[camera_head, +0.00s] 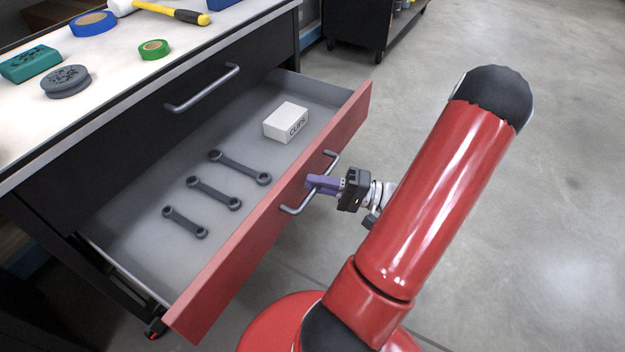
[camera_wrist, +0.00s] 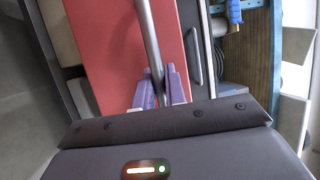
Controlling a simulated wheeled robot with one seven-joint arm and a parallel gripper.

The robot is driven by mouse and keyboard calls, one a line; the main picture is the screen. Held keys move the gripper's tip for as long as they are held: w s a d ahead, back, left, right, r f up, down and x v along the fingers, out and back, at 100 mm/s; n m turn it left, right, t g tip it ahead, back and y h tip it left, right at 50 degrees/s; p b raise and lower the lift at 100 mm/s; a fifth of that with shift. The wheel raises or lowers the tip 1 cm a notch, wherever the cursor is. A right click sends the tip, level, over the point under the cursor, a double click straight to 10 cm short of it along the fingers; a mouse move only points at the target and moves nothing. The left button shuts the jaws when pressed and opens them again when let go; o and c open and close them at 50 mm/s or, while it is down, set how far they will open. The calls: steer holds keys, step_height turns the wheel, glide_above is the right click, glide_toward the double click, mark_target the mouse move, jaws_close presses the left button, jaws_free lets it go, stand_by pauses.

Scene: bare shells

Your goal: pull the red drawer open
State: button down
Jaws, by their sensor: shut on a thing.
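The red drawer (camera_head: 262,232) stands pulled out well beyond the bench front in the head view. Its red front also shows in the wrist view (camera_wrist: 105,45). A grey bar handle (camera_head: 291,210) is fixed to the front, and it runs between the purple fingers in the wrist view (camera_wrist: 149,30). My gripper (camera_head: 312,183) is shut on this handle near its middle. In the wrist view the fingertips (camera_wrist: 158,88) sit on either side of the bar. Inside the drawer lie several dark wrenches (camera_head: 214,193) and a white box (camera_head: 286,122) marked "CLIPS".
A black drawer with a grey handle (camera_head: 203,88) is shut above the red one. The benchtop (camera_head: 120,75) holds blue tape (camera_head: 92,24), green tape (camera_head: 154,49), a hammer (camera_head: 180,12) and other items. Grey floor (camera_head: 530,215) is clear at right. A wheeled black cabinet (camera_head: 358,28) stands behind.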

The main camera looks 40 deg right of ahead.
steer(key=shift+s, duration=0.1)
steer(key=c, duration=1.7)
jaws_free()
steer(key=shift+c, duration=0.2)
steer(key=shift+d, duration=0.1)
steer(key=v, duration=0.7)
steer(key=shift+s+d, duration=0.2)
steer(key=shift+s, duration=0.15)
steer(key=shift+f, duration=0.1)
